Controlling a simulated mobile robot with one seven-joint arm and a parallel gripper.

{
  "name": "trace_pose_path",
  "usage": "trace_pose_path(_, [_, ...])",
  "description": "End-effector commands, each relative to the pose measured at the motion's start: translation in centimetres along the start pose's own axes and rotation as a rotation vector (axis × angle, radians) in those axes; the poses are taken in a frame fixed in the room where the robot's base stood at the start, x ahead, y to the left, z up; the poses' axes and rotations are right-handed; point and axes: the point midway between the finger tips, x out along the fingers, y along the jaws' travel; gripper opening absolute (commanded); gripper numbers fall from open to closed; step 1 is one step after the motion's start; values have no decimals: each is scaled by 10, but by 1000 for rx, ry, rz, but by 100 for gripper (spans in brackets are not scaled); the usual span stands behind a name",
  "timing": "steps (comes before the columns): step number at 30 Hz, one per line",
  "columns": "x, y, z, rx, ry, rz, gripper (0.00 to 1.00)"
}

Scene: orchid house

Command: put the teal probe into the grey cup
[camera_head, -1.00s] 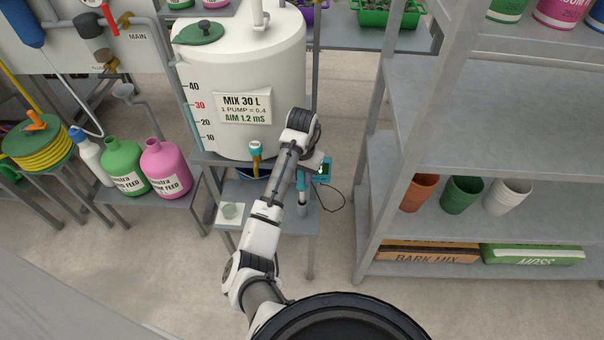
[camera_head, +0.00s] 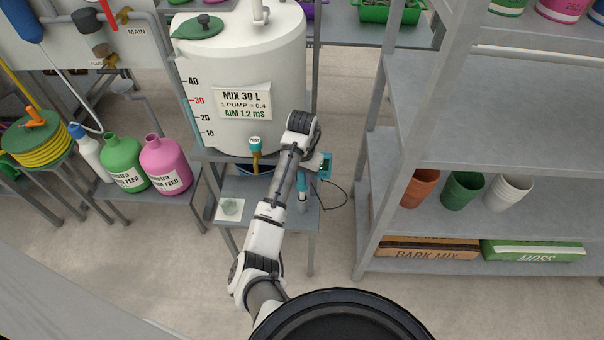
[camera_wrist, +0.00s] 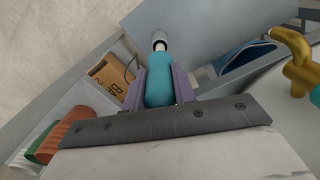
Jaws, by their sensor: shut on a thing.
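My gripper (camera_wrist: 160,88) is shut on the teal probe (camera_wrist: 159,85), one finger on each side. The probe also shows in the head view (camera_head: 302,181), roughly upright beside my arm, above the small grey bench. The grey cup (camera_wrist: 159,37) appears as a small round grey rim with a dark opening at the probe's pale tip in the wrist view. In the head view, a grey cylinder (camera_head: 303,206) shows just under the teal part. I cannot tell whether the tip is inside the cup or only in line above it.
The small bench (camera_head: 270,215) also bears a clear beaker (camera_head: 232,206) on a white pad. A teal meter (camera_head: 326,167) with a dark cable is close to the probe. The white mixing tank (camera_head: 240,80) stands behind, and grey shelving (camera_head: 372,190) is to the right.

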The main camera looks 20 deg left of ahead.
Motion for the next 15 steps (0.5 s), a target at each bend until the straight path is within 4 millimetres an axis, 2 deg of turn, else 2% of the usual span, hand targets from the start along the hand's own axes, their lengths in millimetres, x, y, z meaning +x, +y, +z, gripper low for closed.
trace_pose_path(6, [9,0,0,1,-1,0,4])
trace_pose_path(15, [10,0,0,1,0,-1,4])
